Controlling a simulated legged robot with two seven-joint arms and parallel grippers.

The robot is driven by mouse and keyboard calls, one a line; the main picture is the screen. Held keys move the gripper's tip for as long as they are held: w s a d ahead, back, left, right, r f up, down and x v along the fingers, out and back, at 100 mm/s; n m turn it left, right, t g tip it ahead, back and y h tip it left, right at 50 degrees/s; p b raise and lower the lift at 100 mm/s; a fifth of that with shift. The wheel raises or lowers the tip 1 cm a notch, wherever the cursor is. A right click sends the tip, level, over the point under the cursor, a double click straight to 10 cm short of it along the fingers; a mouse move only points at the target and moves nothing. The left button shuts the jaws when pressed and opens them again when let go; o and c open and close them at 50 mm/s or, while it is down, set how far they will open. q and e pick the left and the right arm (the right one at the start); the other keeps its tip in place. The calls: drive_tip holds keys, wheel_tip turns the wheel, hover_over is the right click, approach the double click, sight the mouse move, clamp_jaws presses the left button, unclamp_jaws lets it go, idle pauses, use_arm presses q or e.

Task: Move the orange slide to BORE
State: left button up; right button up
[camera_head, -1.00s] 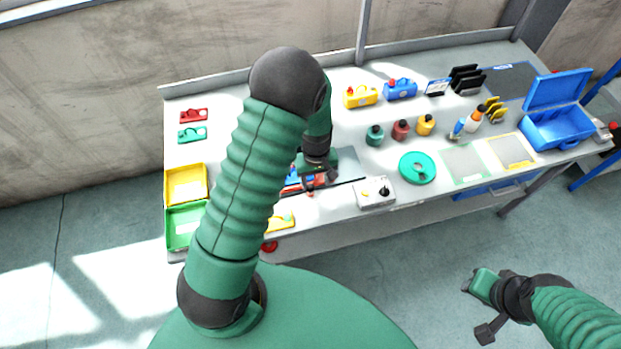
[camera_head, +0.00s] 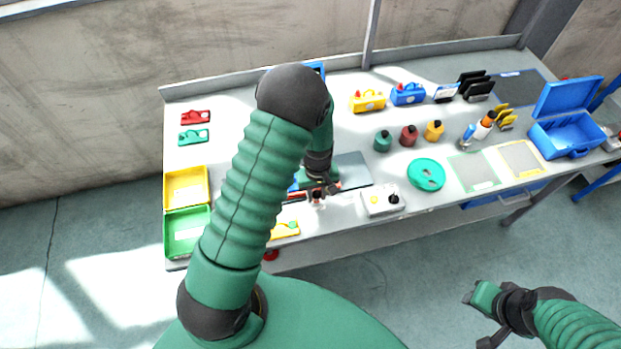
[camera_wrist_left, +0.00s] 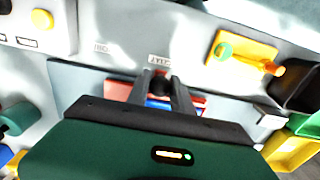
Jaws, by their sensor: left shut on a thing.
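The orange slide (camera_wrist_left: 118,91) shows as an orange-red strip on both sides of my left gripper in the left wrist view. My left gripper (camera_wrist_left: 163,92) is shut on a small dark knob that seems to belong to the slide. In the head view the left gripper (camera_head: 320,192) is low over the front of the bench, and the slide is mostly hidden there.
A grey control box (camera_head: 382,201) stands right of the left gripper. A yellow part (camera_head: 285,230) lies to its front left. Yellow (camera_head: 186,187) and green (camera_head: 187,232) bins stand at the left end. Several bottles and a teal disc (camera_head: 426,174) are further right.

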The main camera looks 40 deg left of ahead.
use_arm(q)
drive_tip(key=shift+w+a, duration=0.15)
drive_tip(key=shift+a, duration=0.1)
drive_tip(key=shift+c, duration=0.2)
drive_tip(key=shift+w+d, duration=0.25)
drive_tip(key=shift+d, duration=0.1)
drive_tip(key=shift+o, duration=0.2)
drive_tip(key=w+d, duration=0.6)
drive_tip(key=w, duration=0.1)
drive_tip(key=shift+w+d, duration=0.2)
drive_tip(key=shift+c, duration=0.2)
drive_tip(key=o, duration=1)
drive_tip(key=shift+c, duration=0.2)
drive_tip(key=shift+s, duration=0.1)
wheel_tip(320, 180, up, 9)
drive_tip(key=p, duration=0.7)
